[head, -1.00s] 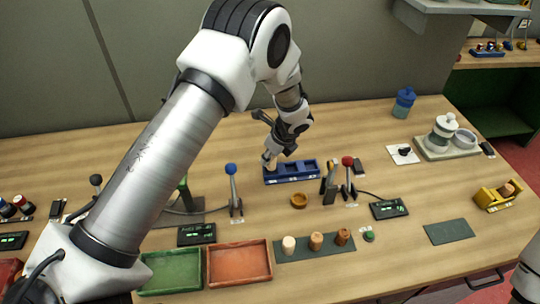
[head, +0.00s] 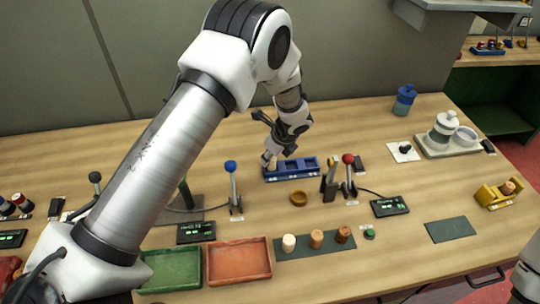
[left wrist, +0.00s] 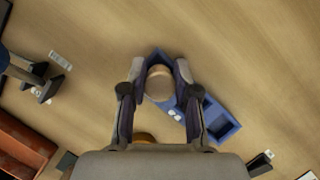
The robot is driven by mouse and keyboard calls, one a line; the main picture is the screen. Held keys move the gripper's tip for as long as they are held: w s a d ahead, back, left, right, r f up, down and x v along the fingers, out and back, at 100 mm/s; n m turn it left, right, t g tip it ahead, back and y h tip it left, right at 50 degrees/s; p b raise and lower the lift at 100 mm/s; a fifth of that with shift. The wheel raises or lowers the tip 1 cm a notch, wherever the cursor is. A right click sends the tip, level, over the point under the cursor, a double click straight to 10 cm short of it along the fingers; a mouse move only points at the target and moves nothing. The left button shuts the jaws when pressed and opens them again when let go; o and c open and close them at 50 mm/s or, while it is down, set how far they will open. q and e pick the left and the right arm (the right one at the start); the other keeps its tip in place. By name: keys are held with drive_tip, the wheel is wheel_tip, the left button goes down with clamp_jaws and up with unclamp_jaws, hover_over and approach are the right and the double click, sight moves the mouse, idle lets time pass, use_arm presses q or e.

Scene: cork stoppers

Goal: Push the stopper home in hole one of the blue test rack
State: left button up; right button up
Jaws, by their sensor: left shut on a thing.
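The blue test rack (head: 306,176) stands near the middle of the table. My left gripper (head: 271,161) is over its left end, pointing down. In the left wrist view the gripper (left wrist: 160,80) is shut on a pale cork stopper (left wrist: 159,86), with one finger on each side. The stopper is over the end hole of the rack (left wrist: 222,124). The stopper hides that hole, so I cannot tell how deep it sits. The other compartments look empty. My right gripper is not in view.
Levers with blue (head: 231,167) and red (head: 348,159) knobs stand either side in front of the rack. Several stoppers stand on a dark mat (head: 302,252) nearer the front. The table behind the rack is clear.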

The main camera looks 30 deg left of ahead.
use_arm(q)
drive_tip(key=shift+f+b, duration=0.45)
drive_tip(key=shift+f, duration=0.25)
idle(0.6)
drive_tip(key=o, duration=0.8)
drive_tip(key=v, duration=1.2)
drive_tip(key=shift+r, duration=0.1)
